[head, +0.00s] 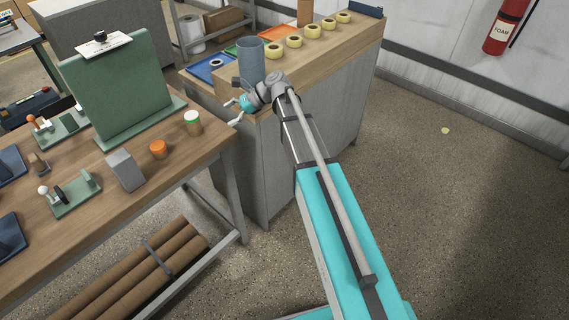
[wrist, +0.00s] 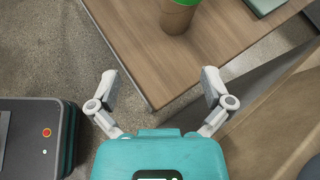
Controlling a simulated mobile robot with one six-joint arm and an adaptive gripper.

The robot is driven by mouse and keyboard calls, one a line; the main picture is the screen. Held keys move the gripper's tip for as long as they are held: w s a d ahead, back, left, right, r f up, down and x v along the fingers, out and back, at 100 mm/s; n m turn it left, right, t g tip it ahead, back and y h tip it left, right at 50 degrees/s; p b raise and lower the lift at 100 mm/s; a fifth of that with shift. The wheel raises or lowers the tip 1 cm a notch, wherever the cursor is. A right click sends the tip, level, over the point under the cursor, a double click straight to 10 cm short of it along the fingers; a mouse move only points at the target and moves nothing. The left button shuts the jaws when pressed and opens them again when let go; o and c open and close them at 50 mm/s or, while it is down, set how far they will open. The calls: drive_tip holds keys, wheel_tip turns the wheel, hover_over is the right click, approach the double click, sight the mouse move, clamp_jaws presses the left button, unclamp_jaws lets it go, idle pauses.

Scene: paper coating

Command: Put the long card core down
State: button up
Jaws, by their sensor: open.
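My gripper (head: 234,111) is open, with nothing between its fingers. It is in the gap between the workbench and the grey cabinet. In the wrist view, my gripper (wrist: 160,86) has its two fingers spread wide around the workbench corner below. A brown card cylinder (head: 305,12) stands upright at the back of the cabinet top, cut by the picture's upper edge. I cannot tell if it is the long card core. Several long brown tubes (head: 150,268) lie on the workbench's lower shelf, with a grey strap across them.
The cabinet top (head: 325,45) holds a blue-grey cylinder (head: 251,62) and several yellow tape rolls (head: 294,41). The right floor is mostly clear.

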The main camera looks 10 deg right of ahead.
drive_tip(key=s+d+f+n+h, duration=0.4)
drive_tip(key=s+d+n+h, duration=0.2)
drive_tip(key=s, duration=0.5)
drive_tip(key=s+d+f+n+h, duration=0.5)
drive_tip(key=s+d+n+h, duration=0.1)
drive_tip(key=s+d+n, duration=0.3)
drive_tip(key=shift+s+f+n+g, duration=0.3)
drive_tip(key=shift+s+n, duration=0.6)
drive_tip(key=shift+s, duration=0.1)
